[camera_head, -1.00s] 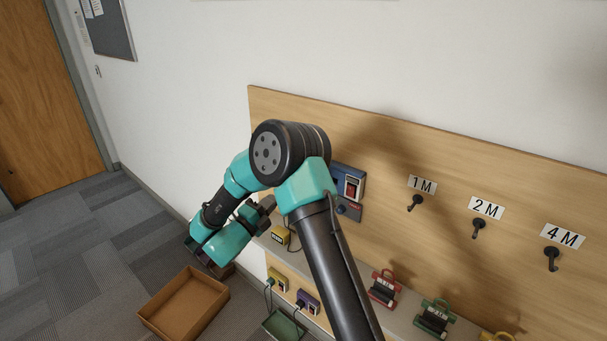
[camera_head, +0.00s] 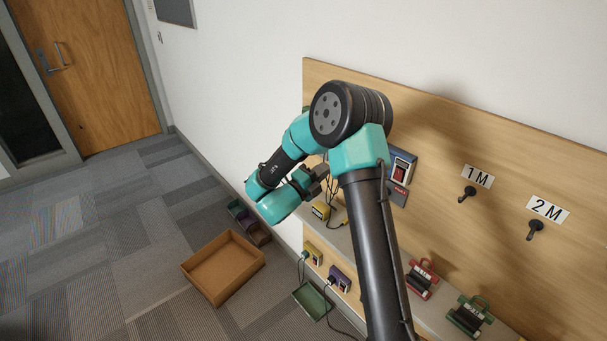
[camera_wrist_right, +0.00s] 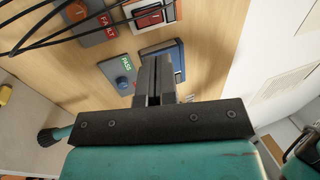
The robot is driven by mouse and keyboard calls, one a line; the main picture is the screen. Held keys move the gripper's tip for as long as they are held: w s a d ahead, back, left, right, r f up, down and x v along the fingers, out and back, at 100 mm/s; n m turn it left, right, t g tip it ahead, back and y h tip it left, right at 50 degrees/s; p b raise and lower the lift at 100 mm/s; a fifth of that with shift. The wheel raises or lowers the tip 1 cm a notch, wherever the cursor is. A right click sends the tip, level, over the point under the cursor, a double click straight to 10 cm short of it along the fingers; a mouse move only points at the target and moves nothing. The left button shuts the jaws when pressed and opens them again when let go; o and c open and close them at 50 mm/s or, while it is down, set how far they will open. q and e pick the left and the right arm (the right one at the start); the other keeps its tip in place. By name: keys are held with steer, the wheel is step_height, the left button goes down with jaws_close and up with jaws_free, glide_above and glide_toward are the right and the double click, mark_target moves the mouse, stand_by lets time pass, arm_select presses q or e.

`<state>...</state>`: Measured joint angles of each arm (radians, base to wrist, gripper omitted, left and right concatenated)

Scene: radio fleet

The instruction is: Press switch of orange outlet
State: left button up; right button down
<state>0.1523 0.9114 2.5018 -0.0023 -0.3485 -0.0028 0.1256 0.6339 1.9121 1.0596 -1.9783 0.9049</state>
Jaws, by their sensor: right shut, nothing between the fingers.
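My right arm comes in from the lower right of the head view. Its gripper (camera_head: 318,175) is near the board's left part. In the right wrist view the gripper (camera_wrist_right: 154,62) is shut and empty, its tips overlapping a blue outlet (camera_wrist_right: 177,55); contact cannot be told. An orange-edged outlet (camera_wrist_right: 168,10) with a red rocker switch (camera_wrist_right: 148,15) is at the top of that view, beyond the fingertips. A grey plate with a FAULT label (camera_wrist_right: 107,26) and an orange knob (camera_wrist_right: 75,12) is beside it. The head view shows a blue outlet (camera_head: 401,168) with a red switch; the arm hides board beside it.
Black cables (camera_wrist_right: 45,35) cross the wrist view's upper left. A PASS plate with a blue knob (camera_wrist_right: 122,84) sits beside the blue outlet. Hooks labelled 1M (camera_head: 468,193) and 2M (camera_head: 536,229) are on the board. Radios (camera_head: 422,280) stand on the shelf. An orange-brown tray (camera_head: 222,268) is on the floor.

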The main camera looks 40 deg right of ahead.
steer(key=x, duration=1.1)
steer(key=shift+s, duration=0.15)
